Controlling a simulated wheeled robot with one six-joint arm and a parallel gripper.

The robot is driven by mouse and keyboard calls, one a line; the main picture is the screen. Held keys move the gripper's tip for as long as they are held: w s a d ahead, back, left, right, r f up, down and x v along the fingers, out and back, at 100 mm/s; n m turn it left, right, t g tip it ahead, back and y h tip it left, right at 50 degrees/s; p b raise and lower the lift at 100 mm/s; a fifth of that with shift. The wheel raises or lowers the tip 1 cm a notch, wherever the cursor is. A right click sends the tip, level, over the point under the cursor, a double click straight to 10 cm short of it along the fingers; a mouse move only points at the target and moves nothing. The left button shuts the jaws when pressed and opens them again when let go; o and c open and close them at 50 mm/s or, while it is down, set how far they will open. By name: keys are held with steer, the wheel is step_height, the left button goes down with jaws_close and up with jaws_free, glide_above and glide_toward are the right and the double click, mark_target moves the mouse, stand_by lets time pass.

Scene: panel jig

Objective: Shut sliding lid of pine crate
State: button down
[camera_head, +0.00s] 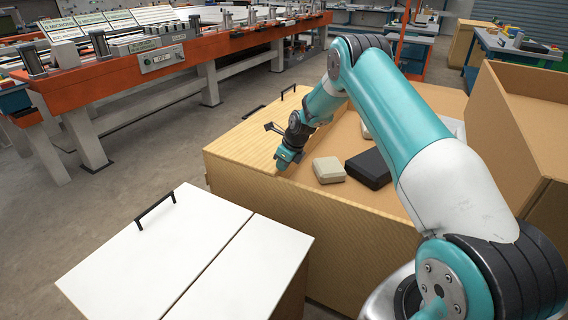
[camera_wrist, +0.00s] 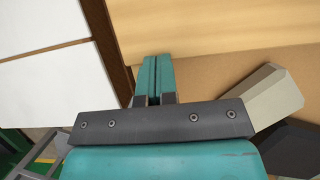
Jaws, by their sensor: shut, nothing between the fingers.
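The pine crate (camera_head: 310,235) stands in the middle of the head view. Its pale wooden lid (camera_head: 240,145) covers the left part of the top, with a black handle (camera_head: 288,92) near its far left edge. The right part is open, showing a beige box (camera_head: 328,170) and a black box (camera_head: 369,168) inside. My gripper (camera_head: 283,166) is shut and empty, pointing down beside the lid's right edge near the crate's front wall. In the wrist view its fingertips (camera_wrist: 157,57) are together at the edge of the lid (camera_wrist: 225,25); I cannot tell whether they touch it.
A white-topped cabinet (camera_head: 150,255) with a black handle stands in front, left of the crate. A tall open cardboard-coloured box (camera_head: 530,190) stands at the right. An orange workbench (camera_head: 190,62) is at the back left. Grey floor between bench and crate is clear.

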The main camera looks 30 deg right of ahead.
steer(key=p+v, duration=0.7)
steer(key=v, duration=0.3)
